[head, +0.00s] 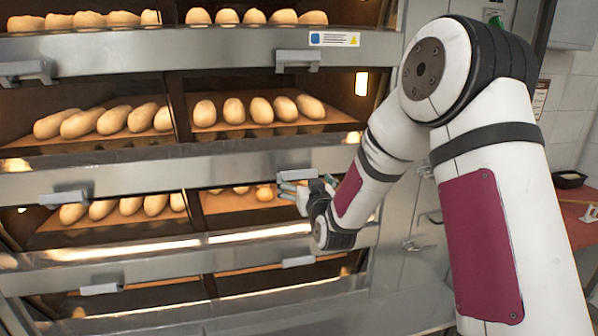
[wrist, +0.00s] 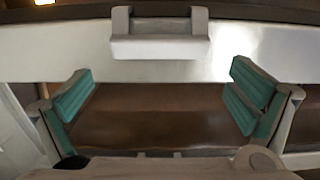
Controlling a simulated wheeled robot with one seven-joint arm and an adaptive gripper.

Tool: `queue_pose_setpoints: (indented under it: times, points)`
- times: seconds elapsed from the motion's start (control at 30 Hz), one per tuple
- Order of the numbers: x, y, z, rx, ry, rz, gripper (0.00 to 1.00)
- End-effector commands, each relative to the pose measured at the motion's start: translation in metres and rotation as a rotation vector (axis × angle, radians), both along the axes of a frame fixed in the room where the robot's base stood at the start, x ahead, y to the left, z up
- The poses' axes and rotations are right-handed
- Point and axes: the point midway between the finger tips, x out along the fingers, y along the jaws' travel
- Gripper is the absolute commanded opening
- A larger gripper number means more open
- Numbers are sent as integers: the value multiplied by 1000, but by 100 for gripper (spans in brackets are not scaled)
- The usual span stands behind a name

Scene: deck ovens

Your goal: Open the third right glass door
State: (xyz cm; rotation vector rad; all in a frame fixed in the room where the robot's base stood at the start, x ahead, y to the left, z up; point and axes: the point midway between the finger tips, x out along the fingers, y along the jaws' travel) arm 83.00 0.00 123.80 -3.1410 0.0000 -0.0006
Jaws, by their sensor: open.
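The third right glass door (head: 225,205) is shut, with loaves showing behind its pane in the head view. Its handle (head: 300,174) sits on the metal strip above the pane, partly hidden by my gripper (head: 290,187). In the wrist view the grey bar handle (wrist: 160,47) is at top centre on a pale metal strip. My gripper (wrist: 160,90) is open there, its teal-padded fingers spread wide left and right. The handle lies ahead, lined up with the gap between the fingers. The fingers do not appear to touch it.
Other handles sit above (head: 298,60) and below (head: 298,262) on the same right column. The left column's doors have similar handles (head: 64,198). Grey cabinet panels (head: 428,220) stand right of the ovens. A reddish table (head: 578,215) is at far right.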

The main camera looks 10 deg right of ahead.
Motion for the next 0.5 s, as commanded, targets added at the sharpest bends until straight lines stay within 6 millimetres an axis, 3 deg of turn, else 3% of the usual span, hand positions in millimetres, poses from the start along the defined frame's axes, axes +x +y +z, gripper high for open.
queue_pose_setpoints:
  times: [0.23,0.5]
  points:
    - [42,0,0,0,-1,-1,100]
    - [60,0,0,0,0,0,100]
